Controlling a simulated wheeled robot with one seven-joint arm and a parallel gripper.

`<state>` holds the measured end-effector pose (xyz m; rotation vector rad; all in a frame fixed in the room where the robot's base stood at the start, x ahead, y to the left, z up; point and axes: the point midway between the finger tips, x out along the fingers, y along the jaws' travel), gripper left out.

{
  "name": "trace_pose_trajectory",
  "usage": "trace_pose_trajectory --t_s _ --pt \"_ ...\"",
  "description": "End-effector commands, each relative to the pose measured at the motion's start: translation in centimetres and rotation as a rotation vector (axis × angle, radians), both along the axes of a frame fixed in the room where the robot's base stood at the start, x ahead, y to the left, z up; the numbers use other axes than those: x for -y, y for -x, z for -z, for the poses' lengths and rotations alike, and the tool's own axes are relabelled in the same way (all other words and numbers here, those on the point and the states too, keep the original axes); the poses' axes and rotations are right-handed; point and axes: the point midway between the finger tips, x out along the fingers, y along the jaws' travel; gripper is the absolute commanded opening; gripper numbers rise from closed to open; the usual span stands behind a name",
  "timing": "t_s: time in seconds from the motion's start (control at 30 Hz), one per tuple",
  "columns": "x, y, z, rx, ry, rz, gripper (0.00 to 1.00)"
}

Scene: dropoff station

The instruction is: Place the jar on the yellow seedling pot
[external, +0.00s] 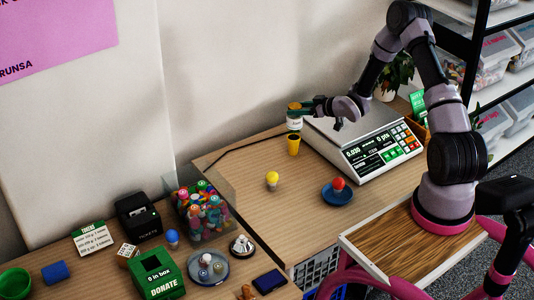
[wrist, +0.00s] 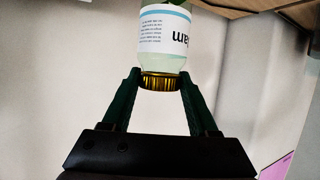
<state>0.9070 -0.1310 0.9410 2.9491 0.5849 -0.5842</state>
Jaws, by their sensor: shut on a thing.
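The jar (external: 294,122) has a white label and a gold lid. In the wrist view the jar (wrist: 164,32) appears upside down, its lid between the two dark green fingers. My gripper (external: 297,107) is shut on the jar at the lid. The yellow seedling pot (external: 293,146) stands on the wooden table directly below the jar. The jar is upright, its bottom at or just above the pot's rim; I cannot tell whether they touch. The pot is not clearly visible in the wrist view.
A scale (external: 365,140) stands close to the right of the pot. A yellow bulb (external: 272,180) and a red bulb on a blue dish (external: 337,195) are in front. A clear bin of colourful items (external: 204,210) stands at left.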

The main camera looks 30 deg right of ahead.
Motion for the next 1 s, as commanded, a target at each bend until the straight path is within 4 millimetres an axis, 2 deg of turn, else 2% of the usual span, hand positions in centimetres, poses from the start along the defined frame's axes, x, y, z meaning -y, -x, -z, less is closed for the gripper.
trace_pose_trajectory --t_s 0.23,0.6,0.63,0.7,1.0 --pt "-0.1 0.0 3.2 0.000 0.000 -0.002 0.00" --pt "-0.1 0.0 3.7 0.000 0.001 -0.001 0.00" --pt "-0.1 0.0 3.7 0.000 0.001 -0.001 0.67" --pt "0.0 0.0 3.7 0.000 0.001 -0.001 0.90" --pt "0.0 0.0 3.6 0.000 0.001 -0.001 0.90"
